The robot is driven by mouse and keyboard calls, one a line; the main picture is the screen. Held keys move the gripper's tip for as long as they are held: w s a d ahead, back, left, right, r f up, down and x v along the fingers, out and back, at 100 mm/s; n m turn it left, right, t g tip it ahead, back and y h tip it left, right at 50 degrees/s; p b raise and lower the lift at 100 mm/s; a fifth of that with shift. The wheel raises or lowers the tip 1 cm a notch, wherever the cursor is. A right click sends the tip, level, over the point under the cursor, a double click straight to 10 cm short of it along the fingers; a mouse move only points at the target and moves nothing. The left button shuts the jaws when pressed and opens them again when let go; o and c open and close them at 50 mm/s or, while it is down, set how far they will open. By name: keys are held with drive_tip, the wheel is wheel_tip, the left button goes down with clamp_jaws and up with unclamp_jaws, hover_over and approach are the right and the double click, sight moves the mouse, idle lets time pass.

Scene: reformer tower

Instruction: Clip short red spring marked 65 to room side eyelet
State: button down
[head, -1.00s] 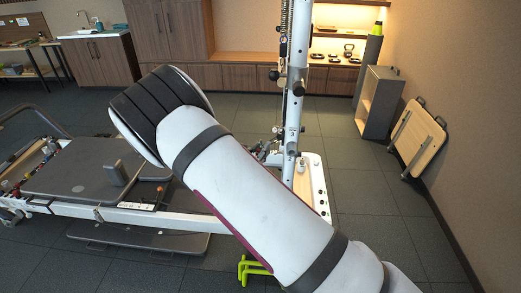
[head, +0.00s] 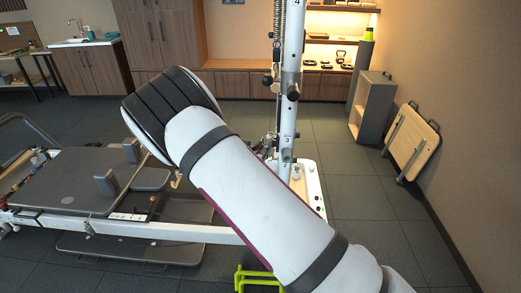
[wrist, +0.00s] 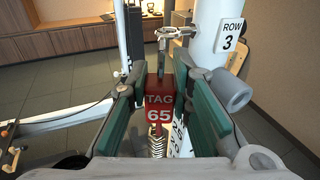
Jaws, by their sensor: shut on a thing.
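In the wrist view, my gripper (wrist: 160,108) has its green-padded fingers closed on a red tag (wrist: 160,98) marked 65. Coils of the spring (wrist: 157,146) hang below the tag. A metal clip end (wrist: 162,52) rises above the tag. Just above it, a metal eyelet (wrist: 178,33) sticks out from the white tower post (wrist: 208,35) beside the ROW 3 label (wrist: 232,35). The clip end appears very near the eyelet; I cannot tell whether they are joined. In the head view, my arm hides the gripper and the spring.
A grey cylinder (wrist: 232,88) juts from the post right of my gripper. In the head view, the tower (head: 290,75) stands beyond my arm, with the reformer bed (head: 75,180) at left. Lime-green legs (head: 258,280) stand low in front.

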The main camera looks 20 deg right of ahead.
drive_tip(key=shift+b+x, duration=0.4)
drive_tip(key=shift+x, duration=1)
drive_tip(key=shift+w+d+r, duration=0.2)
drive_tip(key=shift+w, duration=0.05)
drive_tip(key=shift+w+d+r+b, duration=0.1)
drive_tip(key=shift+w+d+b, duration=0.2)
drive_tip(key=shift+w+d, duration=0.2)
drive_tip(key=shift+r, duration=0.1)
drive_tip(key=shift+f, duration=0.3)
drive_tip(key=shift+s+a+f, duration=0.1)
drive_tip(key=shift+a+f, duration=0.05)
drive_tip(key=shift+f, duration=0.3)
idle(0.7)
drive_tip(key=c, duration=1.4)
unclamp_jaws()
drive_tip(key=shift+o, duration=0.8)
drive_tip(key=shift+o, duration=1)
